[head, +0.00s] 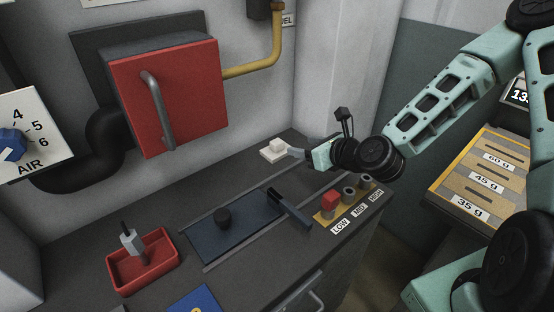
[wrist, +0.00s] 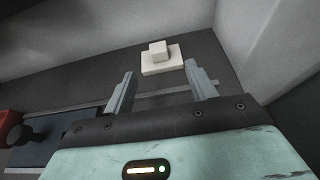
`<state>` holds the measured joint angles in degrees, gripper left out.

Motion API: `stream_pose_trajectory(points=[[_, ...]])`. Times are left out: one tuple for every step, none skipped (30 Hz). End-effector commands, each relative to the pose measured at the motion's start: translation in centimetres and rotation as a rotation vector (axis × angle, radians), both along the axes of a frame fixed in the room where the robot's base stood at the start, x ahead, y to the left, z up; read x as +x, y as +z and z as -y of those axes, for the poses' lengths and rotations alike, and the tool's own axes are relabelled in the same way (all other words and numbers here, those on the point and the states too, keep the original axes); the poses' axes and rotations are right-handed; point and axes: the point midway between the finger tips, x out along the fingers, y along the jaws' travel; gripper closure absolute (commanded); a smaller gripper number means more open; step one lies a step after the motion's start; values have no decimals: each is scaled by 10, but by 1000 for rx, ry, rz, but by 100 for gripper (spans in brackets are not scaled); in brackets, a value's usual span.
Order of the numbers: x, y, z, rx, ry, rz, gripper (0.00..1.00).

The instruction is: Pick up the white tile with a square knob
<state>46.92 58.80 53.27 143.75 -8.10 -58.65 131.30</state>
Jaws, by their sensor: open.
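The white tile with a square knob (head: 275,150) lies flat on the dark counter near the back wall in the head view. In the wrist view the tile (wrist: 163,60) sits just beyond my fingertips, roughly centred between them, with its knob (wrist: 158,47) on top. My gripper (head: 297,153) is just right of the tile in the head view. In the wrist view my gripper (wrist: 163,83) has its two fingers spread apart with nothing between them. A gap shows between the fingertips and the tile.
A blue sliding plate with a black knob (head: 223,217) and a dark handle (head: 290,208) lie in front. A panel with a red block (head: 331,201) is at right. A red tray (head: 142,262) stands front left. A red cabinet (head: 168,88) hangs on the wall above.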

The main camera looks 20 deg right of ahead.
Motion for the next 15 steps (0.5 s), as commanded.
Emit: stream_pose_trajectory(points=[[10,-2,-6,2,1,-1,44],[14,-4,-8,2,2,-1,44],[20,-6,-10,2,1,-1,44],[23,-8,-11,1,1,0,44],[26,-10,-12,1,1,0,44],[29,-11,-13,1,1,-2,44],[31,-12,-14,1,1,-1,44],[33,-13,-14,1,1,0,44],[34,-14,-15,1,1,0,44],[35,-14,-16,1,1,-2,44],[37,-15,-17,1,1,-2,44],[39,-17,-18,1,1,-2,44],[42,-19,-20,0,2,-1,44],[45,-21,-22,1,3,-1,44],[49,-24,-25,1,3,-1,44]])
